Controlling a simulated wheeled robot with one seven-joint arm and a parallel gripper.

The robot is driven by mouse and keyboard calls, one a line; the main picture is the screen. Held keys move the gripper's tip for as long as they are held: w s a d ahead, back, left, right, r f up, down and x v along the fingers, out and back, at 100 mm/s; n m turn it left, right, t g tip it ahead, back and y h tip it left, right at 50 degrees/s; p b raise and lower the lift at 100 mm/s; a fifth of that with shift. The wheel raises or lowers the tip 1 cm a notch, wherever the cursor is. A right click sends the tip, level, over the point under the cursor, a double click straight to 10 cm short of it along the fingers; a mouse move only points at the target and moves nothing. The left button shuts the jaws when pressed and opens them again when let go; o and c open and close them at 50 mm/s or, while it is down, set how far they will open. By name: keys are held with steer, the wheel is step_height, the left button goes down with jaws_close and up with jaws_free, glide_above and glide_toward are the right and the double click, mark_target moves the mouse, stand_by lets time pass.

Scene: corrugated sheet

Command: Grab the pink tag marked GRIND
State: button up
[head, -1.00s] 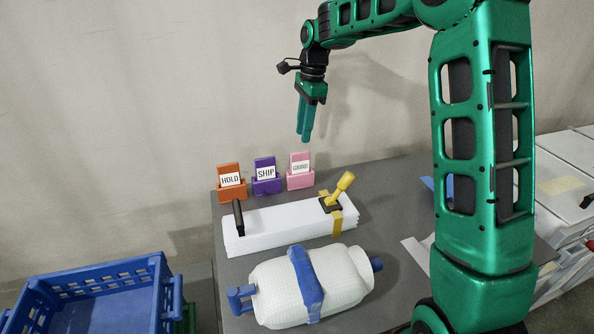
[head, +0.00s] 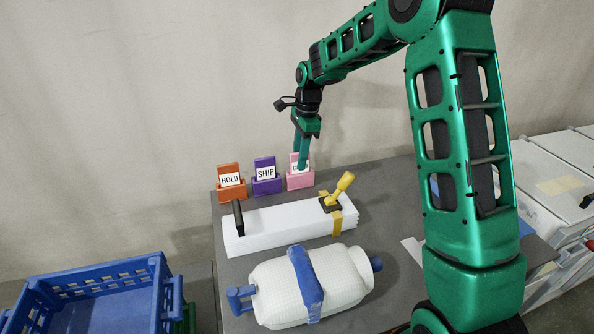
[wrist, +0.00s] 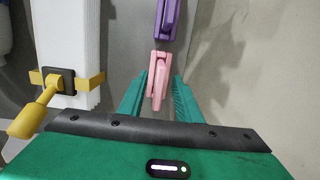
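The pink tag (head: 294,159) stands upright in a pink holder (head: 300,181) at the back of the grey table, rightmost of three tags. My gripper (head: 303,167) is in front of its label and hides most of the lettering. In the wrist view my gripper (wrist: 159,95) is open, its two green fingers on either side of the pink tag (wrist: 158,88), with gaps showing between fingers and tag.
A purple SHIP tag (head: 265,172) and an orange HOLD tag (head: 230,180) stand in holders to the left.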

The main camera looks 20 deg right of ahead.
jaws_close()
steer(key=shift+r, duration=0.1)
